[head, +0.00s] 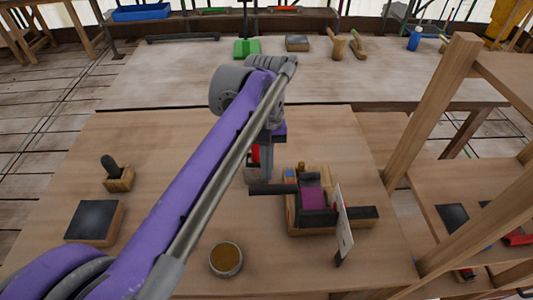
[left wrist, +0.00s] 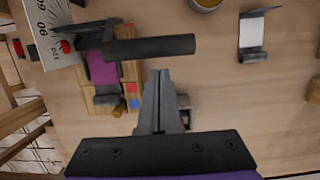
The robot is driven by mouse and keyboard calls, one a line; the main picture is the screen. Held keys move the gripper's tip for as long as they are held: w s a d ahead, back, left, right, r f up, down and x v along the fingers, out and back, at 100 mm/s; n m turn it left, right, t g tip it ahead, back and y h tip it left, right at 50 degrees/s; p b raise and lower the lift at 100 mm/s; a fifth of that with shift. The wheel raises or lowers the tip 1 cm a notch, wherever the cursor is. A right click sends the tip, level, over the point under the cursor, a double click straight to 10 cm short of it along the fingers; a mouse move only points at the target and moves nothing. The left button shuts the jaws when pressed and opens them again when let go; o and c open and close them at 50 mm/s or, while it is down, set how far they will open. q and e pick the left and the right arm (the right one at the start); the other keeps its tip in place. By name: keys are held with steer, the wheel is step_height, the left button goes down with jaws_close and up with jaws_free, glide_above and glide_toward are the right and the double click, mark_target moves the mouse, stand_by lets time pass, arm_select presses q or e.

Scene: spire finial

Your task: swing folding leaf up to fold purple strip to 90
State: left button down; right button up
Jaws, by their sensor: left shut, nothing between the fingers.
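The folding tool (head: 298,226) sits on the wooden bench, right of my left gripper. The purple strip (head: 313,198) lies in it between dark bars; it also shows in the left wrist view (left wrist: 103,70). A dark bar (head: 270,189) sticks out to the left of the tool, and it shows in the left wrist view (left wrist: 150,47). The upright angle plate (head: 343,225) stands at the tool's right; its numbers show in the left wrist view (left wrist: 46,28). My left gripper (head: 267,176) is shut and empty, beside the tool near the dark bar. I cannot tell the strip's exact angle.
A round tin (head: 226,259), a dark-topped block (head: 95,222) and a small handled block (head: 117,179) stand on the bench. A wooden rack (head: 435,115) rises at the right. A bent grey piece (left wrist: 251,35) shows in the left wrist view.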

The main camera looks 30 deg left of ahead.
arm_select(q)
steer(key=shift+s+d, duration=0.2)
steer(key=shift+s, duration=0.1)
steer(key=shift+s+d+r+t+p, duration=0.3)
steer(key=shift+s+d+r+p, duration=0.2)
steer(key=shift+s+p, duration=0.45)
steer(key=shift+w, duration=0.2)
